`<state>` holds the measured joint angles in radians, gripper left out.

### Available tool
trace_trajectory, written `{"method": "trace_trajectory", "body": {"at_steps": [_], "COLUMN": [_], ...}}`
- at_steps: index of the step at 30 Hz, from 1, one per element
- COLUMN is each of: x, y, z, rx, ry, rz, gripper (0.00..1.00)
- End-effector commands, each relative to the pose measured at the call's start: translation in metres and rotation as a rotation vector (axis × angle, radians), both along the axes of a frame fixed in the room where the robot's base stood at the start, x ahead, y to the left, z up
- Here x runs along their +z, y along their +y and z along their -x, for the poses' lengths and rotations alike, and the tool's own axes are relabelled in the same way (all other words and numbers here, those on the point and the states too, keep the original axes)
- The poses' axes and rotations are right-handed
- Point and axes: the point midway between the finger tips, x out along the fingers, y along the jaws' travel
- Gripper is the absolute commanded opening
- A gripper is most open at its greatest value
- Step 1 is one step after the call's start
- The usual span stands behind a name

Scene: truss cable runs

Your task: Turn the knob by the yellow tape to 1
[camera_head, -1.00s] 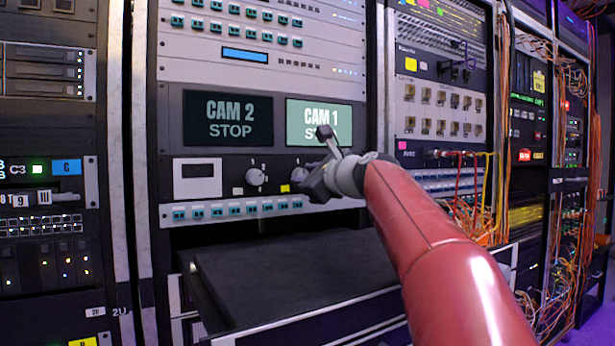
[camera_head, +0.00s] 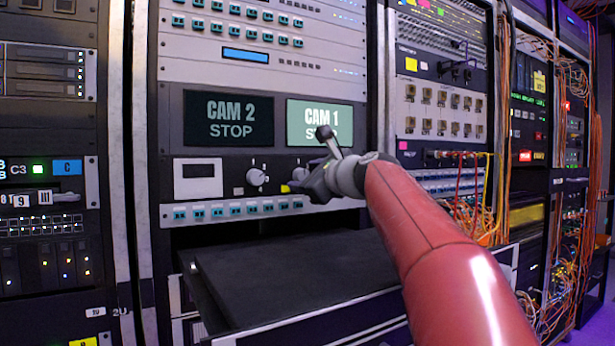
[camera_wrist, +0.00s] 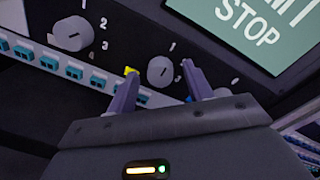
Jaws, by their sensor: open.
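The grey round knob by the yellow tape (camera_wrist: 160,70) is in the wrist view, with a printed 1 above it; its other numbers are hidden or unclear. A small pale mark shows on its face, but I cannot tell its setting. The yellow tape (camera_wrist: 130,71) is just left of this knob and partly behind my left finger; a bit of it shows in the head view (camera_head: 285,188). My gripper (camera_wrist: 161,72) is open, its two fingers either side of the knob with gaps visible.
A second knob (camera_wrist: 73,34), marked 1, 2, 3, sits to the left; it also shows in the head view (camera_head: 257,177). The CAM 1 screen (camera_head: 305,118) is above, and a black shelf (camera_head: 290,275) juts out underneath.

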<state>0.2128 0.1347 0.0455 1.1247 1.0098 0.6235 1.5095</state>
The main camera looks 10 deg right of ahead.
Motion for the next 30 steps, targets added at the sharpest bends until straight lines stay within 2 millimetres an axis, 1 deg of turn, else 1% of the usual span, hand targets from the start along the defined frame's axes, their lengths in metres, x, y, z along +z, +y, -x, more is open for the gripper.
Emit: {"method": "trace_trajectory", "body": {"at_steps": [2, 5, 9, 12, 15, 19, 30], "x": [0.000, 0.000, 0.001, 0.002, 0.003, 0.003, 0.003], "y": [-0.003, -0.008, -0.016, -0.021, -0.024, -0.026, -0.026], "z": [0.006, 0.020, 0.044, 0.058, 0.067, 0.072, 0.072], "rx": [-0.001, -0.002, -0.003, -0.002, 0.000, 0.001, 0.000], "ry": [-0.002, -0.003, -0.003, -0.002, -0.002, -0.001, 0.000], "rz": [0.001, 0.001, 0.000, 0.000, 0.000, 0.001, 0.001], "gripper": [0.51, 0.51, 0.51, 0.51, 0.51, 0.51, 0.51]}}
